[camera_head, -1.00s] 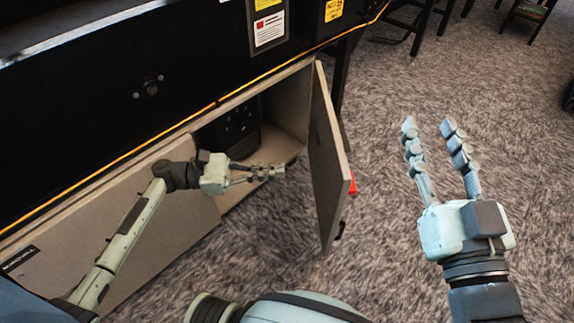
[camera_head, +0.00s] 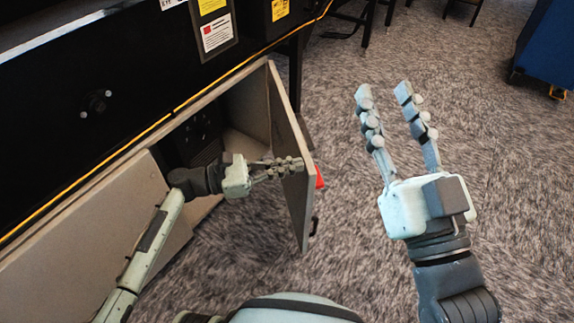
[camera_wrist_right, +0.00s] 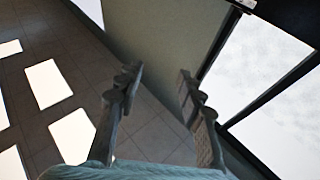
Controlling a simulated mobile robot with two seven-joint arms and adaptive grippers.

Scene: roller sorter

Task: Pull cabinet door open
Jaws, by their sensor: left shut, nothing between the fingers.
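The cabinet door (camera_head: 294,205) stands swung out from the low beige cabinet, showing its inner face to my left arm. A dark handle (camera_head: 314,227) shows at its lower outer edge. My left gripper (camera_head: 296,163) is shut and empty, with its fingertips overlapping the door's inner face; whether they touch it I cannot tell. The cabinet opening (camera_head: 241,112) is exposed, with a dark unit (camera_head: 200,140) inside, partly hidden by my left arm. My right gripper (camera_head: 383,92) is open and empty above the carpet, right of the door. Its spread fingers also show in the right wrist view (camera_wrist_right: 157,78).
A black machine body (camera_head: 90,85) with an orange line stands above the cabinet. A red part (camera_head: 319,177) shows just beyond the door's outer edge. Carpet (camera_head: 500,170) is clear on the right, with a blue cabinet (camera_head: 547,45) at the far right.

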